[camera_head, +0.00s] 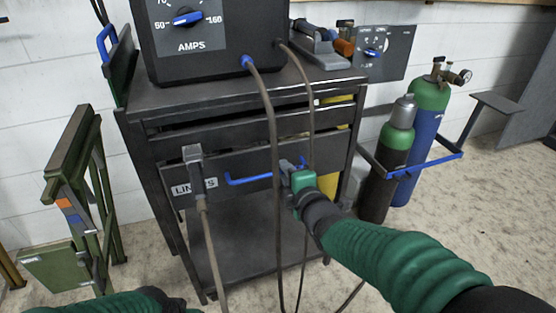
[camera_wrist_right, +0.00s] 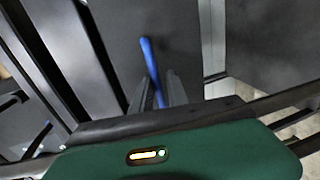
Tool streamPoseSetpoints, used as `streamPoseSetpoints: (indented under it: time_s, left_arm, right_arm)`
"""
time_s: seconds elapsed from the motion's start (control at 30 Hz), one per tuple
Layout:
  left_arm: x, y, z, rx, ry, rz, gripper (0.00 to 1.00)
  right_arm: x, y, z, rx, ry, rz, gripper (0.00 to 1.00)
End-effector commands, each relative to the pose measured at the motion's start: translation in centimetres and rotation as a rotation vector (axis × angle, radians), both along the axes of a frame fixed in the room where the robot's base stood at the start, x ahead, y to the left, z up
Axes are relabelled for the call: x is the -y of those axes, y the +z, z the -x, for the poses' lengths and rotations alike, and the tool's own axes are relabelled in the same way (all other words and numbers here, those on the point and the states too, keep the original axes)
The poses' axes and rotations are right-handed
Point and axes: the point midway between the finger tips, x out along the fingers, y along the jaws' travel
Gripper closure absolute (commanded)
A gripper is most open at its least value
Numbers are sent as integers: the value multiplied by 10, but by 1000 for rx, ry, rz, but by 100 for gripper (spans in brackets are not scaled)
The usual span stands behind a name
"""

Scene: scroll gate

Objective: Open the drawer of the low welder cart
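The low welder cart (camera_head: 237,237) is a dark metal cart with stacked drawer fronts. The lowest drawer front (camera_head: 229,167) carries a light label at its left and a blue bar handle (camera_head: 247,179). The drawer looks shut. My right gripper (camera_head: 287,168) is at the right end of this handle. In the right wrist view the blue handle (camera_wrist_right: 149,58) runs down between the two fingers of my right gripper (camera_wrist_right: 163,82). Whether the fingers press on it cannot be told. A piece of my left arm shows at the bottom left; its gripper is out of view.
A welder (camera_head: 218,45) stands on the cart top, its cables (camera_head: 269,115) hanging before the drawers. A clamp (camera_head: 194,160) hangs at the front left. Gas cylinders (camera_head: 422,130) stand at the right, a green folded stand (camera_head: 75,195) at the left.

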Motion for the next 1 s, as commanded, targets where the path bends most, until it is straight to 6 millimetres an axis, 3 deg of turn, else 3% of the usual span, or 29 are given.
streamPoseSetpoints:
  time_s: [0.33,0.5,1.0]
  left_arm:
    - [0,-1,0,0,0,0,64]
    - [0,-1,0,0,0,0,64]
    - [0,-1,0,0,0,0,64]
  right_arm:
    - [0,-1,2,0,0,-1,81]
    - [0,-2,2,-1,0,-1,100]
    - [-1,-4,2,-5,2,1,100]
